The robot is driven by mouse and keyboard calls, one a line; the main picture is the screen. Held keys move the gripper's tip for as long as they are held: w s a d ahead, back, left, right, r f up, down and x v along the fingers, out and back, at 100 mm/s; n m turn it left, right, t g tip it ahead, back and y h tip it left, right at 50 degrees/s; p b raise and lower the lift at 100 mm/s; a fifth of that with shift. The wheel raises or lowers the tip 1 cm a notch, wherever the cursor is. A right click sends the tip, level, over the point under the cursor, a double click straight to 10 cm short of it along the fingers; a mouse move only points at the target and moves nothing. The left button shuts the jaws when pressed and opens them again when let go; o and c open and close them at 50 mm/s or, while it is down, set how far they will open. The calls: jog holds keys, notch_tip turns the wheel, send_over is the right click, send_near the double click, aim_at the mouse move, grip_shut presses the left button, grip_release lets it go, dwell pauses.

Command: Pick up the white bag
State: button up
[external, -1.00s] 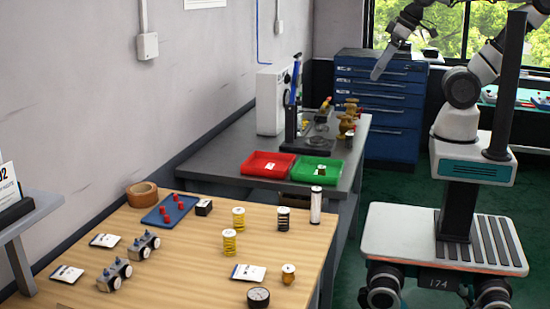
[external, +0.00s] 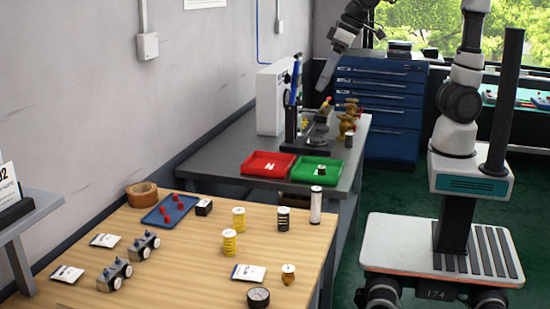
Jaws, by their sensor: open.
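Several flat white packets with printed labels lie on the wooden table: one at the front right (external: 248,273), one at the left (external: 105,241) and one at the front left (external: 67,274). I cannot tell which of them is the white bag. A small white item (external: 268,168) also lies in the red tray. My gripper (external: 323,84) hangs in the air over the far end of the grey bench, pointing down and left. It is open and apart from all the packets. Its fingers are small in this view.
The red tray (external: 248,165) and green tray (external: 336,176) sit on the grey bench (external: 225,152), with a valve stand (external: 308,147) and brass valves (external: 348,122) behind. Coils, a gauge (external: 258,298), a blue tray (external: 152,217) and a tape roll (external: 141,195) crowd the wooden table (external: 190,280).

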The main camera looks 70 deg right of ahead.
jog(key=w+a+f+b, duration=0.2)
jog(key=a+f, duration=0.3)
jog(key=a, duration=0.5)
jog(key=w+a+f+b, duration=0.1)
jog(key=w+a+f, duration=0.2)
jog(key=a+f, duration=0.55)
jog(key=s+a+f+b, duration=0.15)
jog(key=a+f, duration=0.25)
jog(key=a, duration=0.6)
jog(key=s+a+f+b, duration=0.1)
jog(key=s+a+f, duration=0.3)
jog(key=a, duration=0.5)
send_near(259, 271)
jog(key=shift+w+a+f+n, duration=0.2)
jog(key=shift+a+f, duration=0.05)
jog(key=shift+f, duration=0.15)
jog(key=shift+w+a+f+n, duration=0.2)
jog(key=shift+f, duration=0.2)
jog(key=shift+d+x, duration=0.15)
jog(key=shift+x, duration=1.45)
jog(key=shift+d+x, duration=0.2)
jog(key=shift+x, duration=1.4)
jog(key=c, duration=1.1)
